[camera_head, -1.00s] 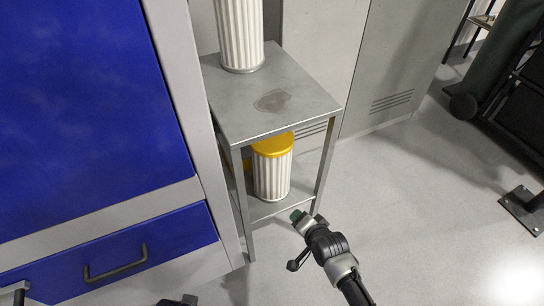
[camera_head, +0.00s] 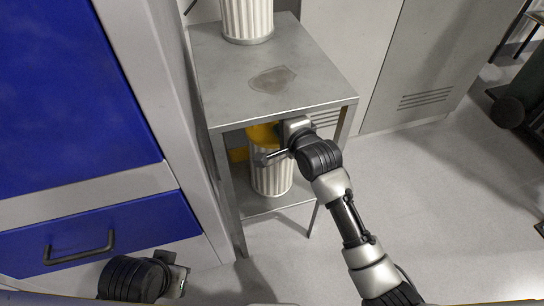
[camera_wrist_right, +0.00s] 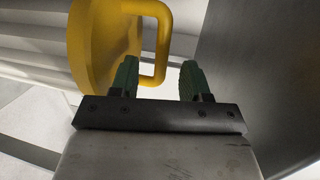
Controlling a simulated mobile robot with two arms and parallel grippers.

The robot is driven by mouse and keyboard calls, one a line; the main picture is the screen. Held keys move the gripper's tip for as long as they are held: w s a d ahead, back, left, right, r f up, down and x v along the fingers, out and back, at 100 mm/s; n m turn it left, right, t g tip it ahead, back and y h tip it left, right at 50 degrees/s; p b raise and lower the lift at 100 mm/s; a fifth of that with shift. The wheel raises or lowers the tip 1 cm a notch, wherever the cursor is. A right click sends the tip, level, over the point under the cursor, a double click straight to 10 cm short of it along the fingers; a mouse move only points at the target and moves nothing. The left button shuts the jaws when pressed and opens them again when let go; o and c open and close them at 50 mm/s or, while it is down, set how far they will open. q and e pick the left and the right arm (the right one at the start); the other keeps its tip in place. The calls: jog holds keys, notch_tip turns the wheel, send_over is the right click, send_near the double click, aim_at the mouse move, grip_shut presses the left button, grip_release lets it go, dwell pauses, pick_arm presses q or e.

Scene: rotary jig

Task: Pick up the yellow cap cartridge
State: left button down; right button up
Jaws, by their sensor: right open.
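The yellow cap cartridge (camera_head: 268,175) stands upright on the lower shelf of the metal stand, with a white ribbed body. Its yellow cap (camera_head: 262,134) is partly hidden by my right gripper (camera_head: 280,143). In the right wrist view, the yellow cap (camera_wrist_right: 98,42) has a loop handle (camera_wrist_right: 162,45). My right gripper (camera_wrist_right: 158,72) is open, with a green finger on each side of the handle's outer bar. I cannot tell whether they touch it. My left gripper (camera_head: 178,275) is low at the left, away from the cartridge; its fingers are not clear.
The metal stand's top (camera_head: 315,78) is close above my right gripper and carries another white ribbed cartridge (camera_head: 247,18). A grey frame with blue panels (camera_head: 75,80) stands at the left. Grey lockers (camera_head: 420,60) are behind.

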jog(key=b+x, duration=0.1)
jog(key=x, duration=0.3)
jog(key=shift+w+a, duration=0.25)
jog(key=shift+a, duration=0.15)
grip_shut()
dwell(1.0)
jog(key=shift+r, duration=0.15)
